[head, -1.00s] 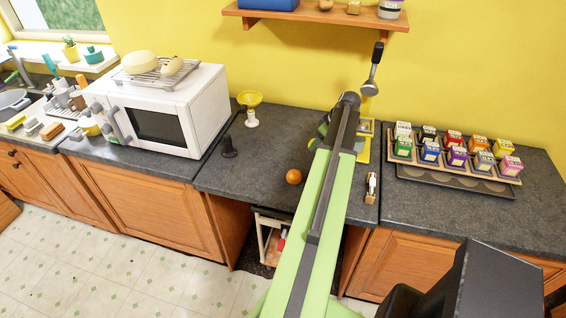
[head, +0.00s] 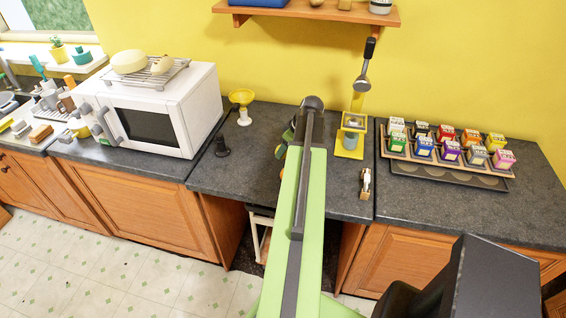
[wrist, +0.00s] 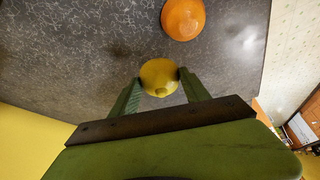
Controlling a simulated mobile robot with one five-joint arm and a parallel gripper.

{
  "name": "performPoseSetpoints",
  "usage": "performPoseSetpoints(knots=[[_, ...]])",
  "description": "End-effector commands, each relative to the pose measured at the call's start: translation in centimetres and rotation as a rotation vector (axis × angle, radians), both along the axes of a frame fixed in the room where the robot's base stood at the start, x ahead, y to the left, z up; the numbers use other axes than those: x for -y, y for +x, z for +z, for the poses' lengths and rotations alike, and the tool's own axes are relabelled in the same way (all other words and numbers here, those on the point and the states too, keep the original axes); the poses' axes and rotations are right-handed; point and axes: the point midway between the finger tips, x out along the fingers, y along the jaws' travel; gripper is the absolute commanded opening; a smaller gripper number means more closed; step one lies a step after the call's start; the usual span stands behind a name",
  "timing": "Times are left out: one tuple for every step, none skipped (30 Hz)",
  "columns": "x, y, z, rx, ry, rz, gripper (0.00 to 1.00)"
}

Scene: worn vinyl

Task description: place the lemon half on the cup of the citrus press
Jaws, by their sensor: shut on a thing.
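The citrus press (head: 350,143) stands upright on the dark counter, right of my arm in the head view. It is yellow, with a grey cup (head: 351,139) low in its frame and a dark-handled lever (head: 367,62) raised above. My gripper (wrist: 158,79) is shut on the yellow lemon half (wrist: 159,72), seen between the green fingers in the wrist view. In the head view my arm hides the lemon half and most of the gripper, which is left of the press and apart from it.
An orange (wrist: 183,17) lies on the counter near the lemon half. A small wooden-and-metal item (head: 366,183) sits in front of the press. A rack of small boxes (head: 447,153) is at right. A black piece (head: 221,147) and yellow funnel-topped stand (head: 242,104) are left. A shelf (head: 310,13) hangs above.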

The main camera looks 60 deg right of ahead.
Motion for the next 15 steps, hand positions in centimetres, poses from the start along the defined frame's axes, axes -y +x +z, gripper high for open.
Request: performPoseSetpoints(knots=[[0.2,0.7,-0.7,0.000,0.000,0.001,0.13],[0.1,1.0,-0.8,0.000,0.000,0.001,0.13],[0.1,1.2,-0.8,0.000,0.000,0.001,0.13],[0.1,1.3,-0.8,0.000,0.000,0.001,0.13],[0.1,1.4,-0.8,0.000,0.000,0.001,0.13],[0.1,1.4,-0.7,0.000,0.000,0.000,0.13],[0.1,1.4,-0.8,0.000,0.000,0.000,0.13],[0.1,1.3,-0.9,0.000,0.000,0.000,0.13],[0.1,1.3,-1.3,0.000,0.000,0.000,0.13],[0.1,1.3,-1.7,0.000,0.000,0.000,0.13],[0.1,1.3,-2.3,0.000,0.000,0.000,0.13],[0.1,1.3,-3.1,0.000,0.000,0.000,0.13],[0.1,1.3,-3.7,0.000,0.000,0.000,0.13],[0.1,1.3,-4.2,0.000,0.000,0.000,0.13],[0.1,1.3,-4.9,0.000,0.000,0.001,0.13]])
